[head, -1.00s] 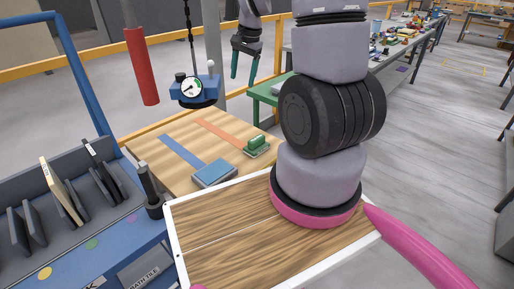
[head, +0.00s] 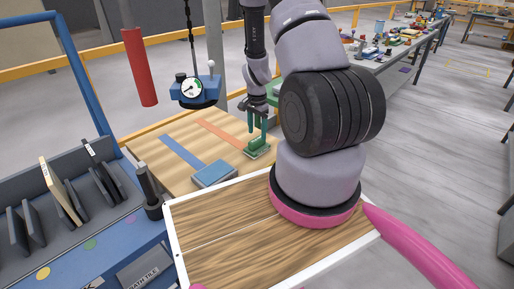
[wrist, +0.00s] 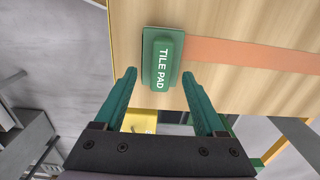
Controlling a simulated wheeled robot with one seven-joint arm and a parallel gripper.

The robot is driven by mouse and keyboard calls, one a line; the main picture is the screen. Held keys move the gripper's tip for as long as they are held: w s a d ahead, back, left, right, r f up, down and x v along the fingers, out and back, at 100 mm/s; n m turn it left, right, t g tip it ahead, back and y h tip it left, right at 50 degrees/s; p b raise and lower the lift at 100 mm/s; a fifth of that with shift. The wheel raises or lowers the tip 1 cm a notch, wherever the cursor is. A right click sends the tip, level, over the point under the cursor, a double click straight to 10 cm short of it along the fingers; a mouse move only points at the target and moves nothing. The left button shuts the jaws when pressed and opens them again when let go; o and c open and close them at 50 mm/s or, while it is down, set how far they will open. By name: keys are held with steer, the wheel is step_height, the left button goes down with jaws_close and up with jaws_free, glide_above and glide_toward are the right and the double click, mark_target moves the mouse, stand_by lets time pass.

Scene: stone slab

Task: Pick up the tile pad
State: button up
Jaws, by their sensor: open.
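The tile pad (wrist: 162,60) is a green block with a raised handle and white "TILE PAD" lettering. It lies near the edge of the light wooden board, at one end of an orange stripe. In the head view the tile pad (head: 258,150) sits at the board's right side. My gripper (wrist: 158,75) is open in the wrist view, with a green finger on each side of the pad's near end. In the head view my gripper (head: 257,128) is directly above the pad, pointing down. Whether the fingers touch the pad cannot be told.
A blue block (head: 214,173) lies on the wooden board (head: 160,150) at the end of a blue stripe. A blue gauge device (head: 196,90) hangs on a chain above the board. A rack (head: 65,190) with dark slabs stands at the left.

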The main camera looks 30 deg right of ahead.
mark_target(257, 139)
step_height(257, 139, down, 5)
steer(key=shift+w+r, duration=0.1)
steer(key=shift+w, duration=0.05)
jaws_close()
steer(key=shift+r, duration=0.1)
step_height(257, 139, up, 10)
steer(key=shift+d+f, duration=0.1)
stand_by(0.5)
